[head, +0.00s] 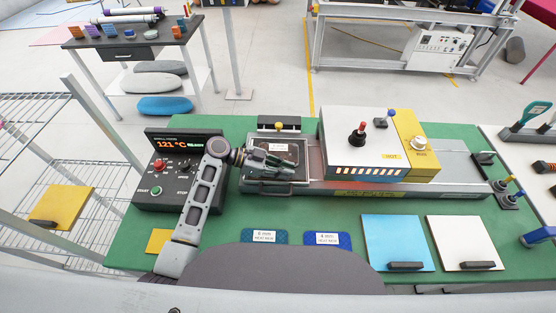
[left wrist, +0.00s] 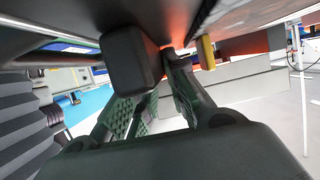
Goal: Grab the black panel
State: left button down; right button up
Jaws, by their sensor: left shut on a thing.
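The black panel (head: 294,153) lies at the left end of the long grey machine bed, with a small white label on top. My left gripper (head: 280,163) reaches over it from the left and hides part of it. In the left wrist view a dark flat surface fills the top, with a dark block like a handle (left wrist: 137,58) below it. The left gripper's fingers (left wrist: 152,98) with green pads are at that block and shut on it; the exact contact is partly hidden. My right gripper is out of view.
A control box (head: 178,165) reading 121 °C stands left of the panel. A white and yellow housing (head: 355,130) covers the bed to the right. Blue (head: 390,235) and white (head: 455,238) panels with black handles lie at the front right. Green table shows between them.

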pick_arm(q)
jog(key=shift+r, duration=0.1)
notch_tip(320, 180, up, 10)
jog(key=b, duration=0.1)
dwell(0.8)
dwell(0.5)
